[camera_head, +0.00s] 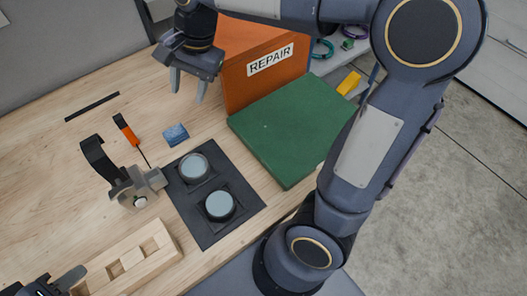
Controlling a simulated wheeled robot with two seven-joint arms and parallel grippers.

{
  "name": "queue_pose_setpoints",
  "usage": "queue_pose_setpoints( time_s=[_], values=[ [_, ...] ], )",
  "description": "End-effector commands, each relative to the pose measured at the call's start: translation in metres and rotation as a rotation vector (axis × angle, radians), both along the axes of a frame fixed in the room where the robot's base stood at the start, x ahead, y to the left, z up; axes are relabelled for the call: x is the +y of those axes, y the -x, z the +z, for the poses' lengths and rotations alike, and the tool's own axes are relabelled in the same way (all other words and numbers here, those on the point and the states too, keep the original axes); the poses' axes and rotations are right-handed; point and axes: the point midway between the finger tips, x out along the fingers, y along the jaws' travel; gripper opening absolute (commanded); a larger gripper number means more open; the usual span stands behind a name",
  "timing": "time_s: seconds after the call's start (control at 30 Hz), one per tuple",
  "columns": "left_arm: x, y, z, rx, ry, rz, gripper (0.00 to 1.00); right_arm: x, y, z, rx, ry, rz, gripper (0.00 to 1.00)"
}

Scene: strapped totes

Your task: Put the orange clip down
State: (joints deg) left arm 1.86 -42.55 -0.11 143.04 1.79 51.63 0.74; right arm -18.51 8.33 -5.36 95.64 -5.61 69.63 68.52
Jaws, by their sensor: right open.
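I see no clear orange clip. A small orange and black piece (127,132) with a thin dark shaft lies on the wooden table; it looks like a screwdriver, and I cannot tell if it is the clip. My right gripper (189,90) reaches across the top and hangs with its fingers apart and empty, left of the orange REPAIR box (270,90). It is apart from the orange piece, behind it and to its right. My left gripper (55,283) is cut off at the bottom left corner, by a wooden tray; its jaws are mostly hidden.
A dark mat (230,232) bears two round grey-blue discs. A grey stand with a black curved band (95,158) is left of it. A blue block (176,134), a slotted wooden tray (158,253) and a green panel (290,125) are near. Bare wood lies at left.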

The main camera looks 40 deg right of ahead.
Motion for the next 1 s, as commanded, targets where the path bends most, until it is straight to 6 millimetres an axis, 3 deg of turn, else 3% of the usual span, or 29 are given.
queue_pose_setpoints(
  time_s=[0.03, 0.2, 0.4, 0.5, 0.7, 1.0],
  values=[
    [0.0, 0.0, 0.0, 0.0, 0.0, 0.0, 0.36, -0.015, 0.02, 0.002, -0.046, -0.013, 0.05, 0.41],
    [0.0, 0.0, 0.0, 0.0, 0.0, 0.0, 0.36, -0.043, 0.082, -0.005, -0.221, -0.013, 0.268, 0.41],
    [0.0, 0.0, 0.0, 0.0, 0.0, 0.0, 0.36, -0.054, 0.149, -0.031, -0.425, 0.065, 0.499, 0.41],
    [0.0, 0.0, 0.0, 0.0, 0.0, 0.0, 0.36, -0.053, 0.172, -0.046, -0.498, 0.116, 0.586, 0.41],
    [0.0, 0.0, 0.0, 0.0, 0.0, 0.0, 0.36, -0.05, 0.193, -0.065, -0.57, 0.184, 0.685, 0.41],
    [0.0, 0.0, 0.0, 0.0, 0.0, 0.0, 0.36, -0.049, 0.195, -0.067, -0.576, 0.19, 0.699, 0.41]
  ],
)
